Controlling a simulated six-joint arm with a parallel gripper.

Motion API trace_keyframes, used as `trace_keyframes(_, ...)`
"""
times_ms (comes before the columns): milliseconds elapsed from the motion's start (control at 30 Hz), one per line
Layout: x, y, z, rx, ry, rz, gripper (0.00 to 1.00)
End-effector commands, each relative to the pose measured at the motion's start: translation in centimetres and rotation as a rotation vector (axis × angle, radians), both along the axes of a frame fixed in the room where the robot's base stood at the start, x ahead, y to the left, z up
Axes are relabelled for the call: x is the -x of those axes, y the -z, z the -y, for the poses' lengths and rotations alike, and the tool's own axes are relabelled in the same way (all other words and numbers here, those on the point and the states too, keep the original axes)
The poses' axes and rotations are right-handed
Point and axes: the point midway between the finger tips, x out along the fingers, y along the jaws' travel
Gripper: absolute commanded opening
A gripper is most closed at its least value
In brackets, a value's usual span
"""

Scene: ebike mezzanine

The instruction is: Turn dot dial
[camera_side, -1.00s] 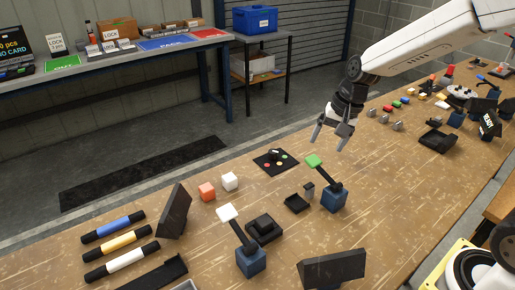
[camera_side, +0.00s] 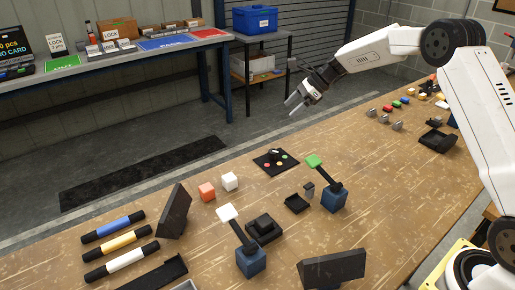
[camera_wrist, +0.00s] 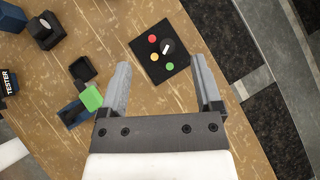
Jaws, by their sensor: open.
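The dot dial is a black square plate (camera_side: 266,163) with red, yellow, orange and green dots around a raised knob (camera_side: 275,153). It lies near the far edge of the wooden table. In the wrist view the dial plate (camera_wrist: 148,64) sits ahead of and between the fingertips, and its knob (camera_wrist: 167,46) has a white mark. My gripper (camera_side: 292,106) is open and empty, in the air above and behind the dial in the side view. Both fingers also show in the wrist view (camera_wrist: 160,66), apart from the dial.
A blue block with a green-topped lever (camera_side: 333,201) and a small black tray (camera_side: 297,204) stand nearby. Table space right of the dial is clear.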

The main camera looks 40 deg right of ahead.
Motion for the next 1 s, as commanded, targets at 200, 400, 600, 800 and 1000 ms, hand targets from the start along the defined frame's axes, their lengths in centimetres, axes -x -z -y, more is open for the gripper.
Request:
trace_keyframes(200,-0.8,2.9,0.5,-0.052,0.048,-0.025,0.83)
trace_keyframes(400,-0.8,7.4,0.5,-0.050,0.047,-0.023,0.83)
trace_keyframes(600,-0.8,10.9,0.5,-0.049,0.045,-0.021,0.83)
trace_keyframes(800,-0.8,11.7,0.5,-0.047,0.046,-0.018,0.83)
trace_keyframes(1000,-0.9,11.9,0.3,-0.047,0.045,-0.018,0.83)
